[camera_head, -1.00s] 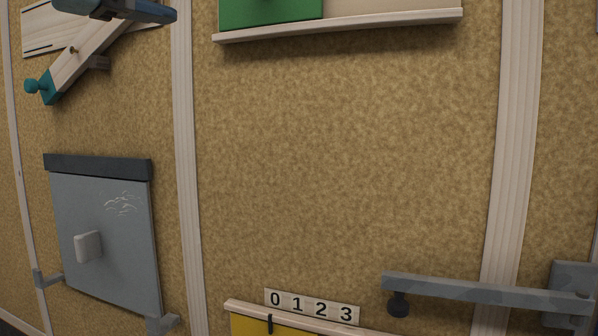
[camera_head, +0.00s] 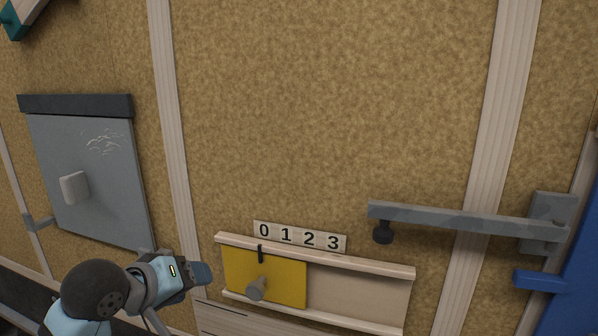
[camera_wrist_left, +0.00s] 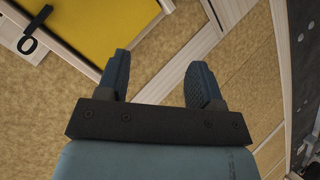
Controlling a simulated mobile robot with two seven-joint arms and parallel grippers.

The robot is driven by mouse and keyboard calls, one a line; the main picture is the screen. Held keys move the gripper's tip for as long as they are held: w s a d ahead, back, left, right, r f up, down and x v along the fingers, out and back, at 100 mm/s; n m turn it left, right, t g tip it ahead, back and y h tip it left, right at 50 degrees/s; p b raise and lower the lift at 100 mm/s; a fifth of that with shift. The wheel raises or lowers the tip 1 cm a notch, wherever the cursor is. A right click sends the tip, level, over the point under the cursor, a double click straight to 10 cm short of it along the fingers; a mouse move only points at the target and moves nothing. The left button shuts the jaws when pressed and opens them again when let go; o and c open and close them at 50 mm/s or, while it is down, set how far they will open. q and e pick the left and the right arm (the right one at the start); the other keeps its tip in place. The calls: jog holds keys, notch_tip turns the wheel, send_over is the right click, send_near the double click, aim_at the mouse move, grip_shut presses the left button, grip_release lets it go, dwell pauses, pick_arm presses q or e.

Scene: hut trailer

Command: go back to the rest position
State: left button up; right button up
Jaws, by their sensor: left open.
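My left gripper (camera_head: 202,273) is at the lower left of the head view, just left of the yellow sliding panel (camera_head: 283,279). In the left wrist view its two fingers (camera_wrist_left: 158,82) stand apart with nothing between them. The yellow panel also shows at the upper left of the left wrist view (camera_wrist_left: 108,25), apart from the fingers. My right gripper is not in view.
A grey panel (camera_head: 107,190) with a pale knob hangs at the left. A number strip (camera_head: 300,236) sits above the yellow panel. A grey bar (camera_head: 455,219) with a dark knob juts out at the right, near a blue panel (camera_head: 574,265). The upper middle wall is bare.

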pick_arm(q)
jog(key=s+a+f+m+g+y, duration=0.1)
jog(key=s+a+f, duration=0.1)
jog(key=s+f, duration=0.5)
jog(key=s+a+f+m+g+y, duration=0.15)
jog(key=s+f, duration=0.25)
jog(key=f, duration=0.5)
jog(key=s+a+f+m+g+y, duration=0.1)
jog(key=s+a+f+m+g, duration=0.1)
jog(key=s+f, duration=0.5)
jog(key=s+a+f+m+g+y, duration=0.1)
jog(key=s+a+f+g+y, duration=0.15)
jog(key=s, duration=0.75)
jog(key=w+d+f+m+t+h+p, duration=0.1)
jog(key=w+d+f+t+h+p, duration=0.3)
jog(key=w+d+t+p, duration=0.2)
jog(key=d+t+p, duration=0.1)
jog(key=t+p, duration=0.1)
jog(key=p, duration=0.1)
jog(key=shift+d+f, duration=0.15)
jog(key=shift+f, duration=0.15)
jog(key=shift+w, duration=0.1)
